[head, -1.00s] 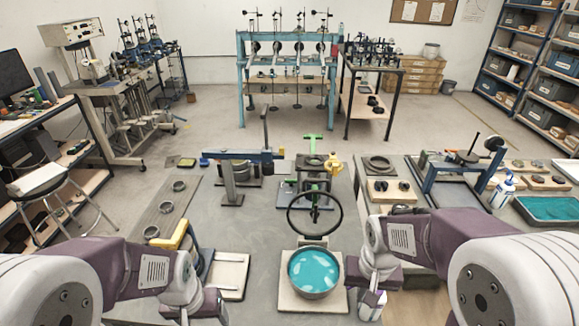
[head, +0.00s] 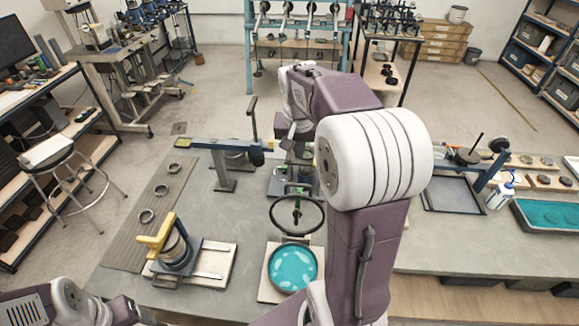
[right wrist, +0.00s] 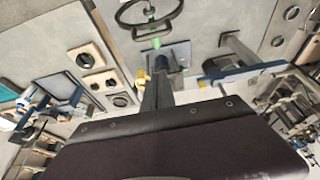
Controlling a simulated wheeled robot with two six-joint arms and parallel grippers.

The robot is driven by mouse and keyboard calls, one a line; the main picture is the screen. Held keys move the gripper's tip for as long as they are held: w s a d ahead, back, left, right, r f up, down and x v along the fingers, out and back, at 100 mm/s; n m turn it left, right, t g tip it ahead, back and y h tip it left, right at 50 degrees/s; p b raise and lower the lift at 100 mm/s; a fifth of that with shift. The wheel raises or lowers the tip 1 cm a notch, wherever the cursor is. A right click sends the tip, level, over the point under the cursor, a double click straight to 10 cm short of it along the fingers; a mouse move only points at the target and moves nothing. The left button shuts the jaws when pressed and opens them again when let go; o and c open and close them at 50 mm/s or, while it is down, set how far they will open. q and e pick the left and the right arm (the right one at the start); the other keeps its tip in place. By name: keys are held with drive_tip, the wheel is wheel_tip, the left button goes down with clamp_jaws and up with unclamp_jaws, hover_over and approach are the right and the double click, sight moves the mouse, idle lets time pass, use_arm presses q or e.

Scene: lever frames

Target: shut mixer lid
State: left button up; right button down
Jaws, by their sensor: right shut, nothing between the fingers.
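The mixer shows in the head view as a round bowl of teal liquid (head: 293,267) on a pale square base. Behind the bowl, a dark ring with spokes (head: 297,231), which looks like the lid, stands raised and tilted back, clear of the bowl. Part of this ring shows at the top of the right wrist view (right wrist: 122,18). My right gripper (head: 291,150) points down beyond the ring, apart from it. Its fingers are shut and empty; they also show in the right wrist view (right wrist: 157,88). My left arm is at the lower left, its gripper out of frame.
A blue-beamed stand (head: 222,146) is left of my right gripper. A yellow-handled device (head: 158,238) stands left of the bowl. My right arm hides part of the table to the right.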

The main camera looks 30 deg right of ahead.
drive_tip(key=shift+s, duration=0.15)
drive_tip(key=p+x, duration=0.1)
drive_tip(key=x, duration=0.8)
drive_tip(key=shift+d+f+p, duration=0.15)
drive_tip(key=shift+f+p, duration=0.05)
drive_tip(key=shift+p, duration=0.1)
drive_tip(key=shift+s+a+f+p, duration=0.2)
drive_tip(key=shift+s+a+p, duration=0.4)
drive_tip(key=shift+s+a, duration=0.75)
drive_tip(key=shift+s, duration=0.1)
drive_tip(key=shift+w+d+f, duration=0.1)
drive_tip(key=shift+w+f, duration=0.05)
